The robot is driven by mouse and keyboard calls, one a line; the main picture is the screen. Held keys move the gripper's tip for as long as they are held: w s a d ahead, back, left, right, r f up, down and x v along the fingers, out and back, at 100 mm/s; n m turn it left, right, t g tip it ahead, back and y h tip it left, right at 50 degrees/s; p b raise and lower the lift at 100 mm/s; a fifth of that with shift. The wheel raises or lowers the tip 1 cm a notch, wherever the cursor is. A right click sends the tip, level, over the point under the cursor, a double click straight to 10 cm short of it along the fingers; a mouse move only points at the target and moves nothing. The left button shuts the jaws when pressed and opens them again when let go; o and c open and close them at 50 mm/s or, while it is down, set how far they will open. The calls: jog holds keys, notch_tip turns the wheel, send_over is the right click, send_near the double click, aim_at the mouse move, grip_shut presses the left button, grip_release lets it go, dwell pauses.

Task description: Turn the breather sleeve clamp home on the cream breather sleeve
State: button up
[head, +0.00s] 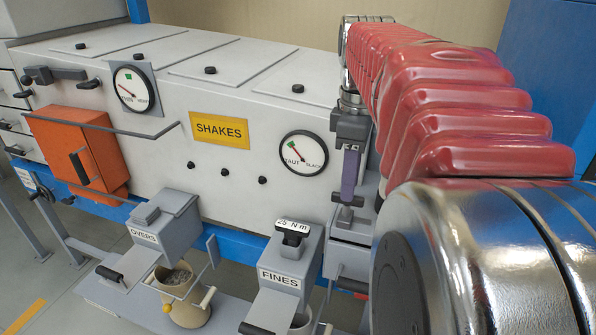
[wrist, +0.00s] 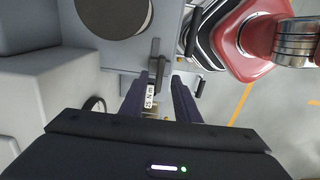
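My gripper (head: 349,194) points down above a grey box right of the FINES spout, its purple fingers showing edge-on. In the wrist view its two fingers (wrist: 159,77) stand apart with a gap between them. A dark T-shaped handle (head: 345,201) is just under the fingertips; it also shows near the gap in the wrist view (wrist: 155,62). I cannot tell whether the fingers touch it, or whether it is the breather sleeve clamp. A cream cylinder (head: 187,312) is under the OVERS spout; I cannot tell whether it is the sleeve.
A black T-handle tool (head: 292,236) marked 25 N m stands on the FINES box (head: 280,279). The grey housing (head: 235,85) carries a SHAKES plate (head: 219,130) and dials. An orange box (head: 85,150) is at left. My red-sleeved arm covers the right side.

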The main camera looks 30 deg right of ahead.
aim_at(347, 205)
jog(key=shift+f, duration=1.35)
grip_shut()
jog(key=shift+a, duration=0.25)
jog(key=shift+d, duration=0.15)
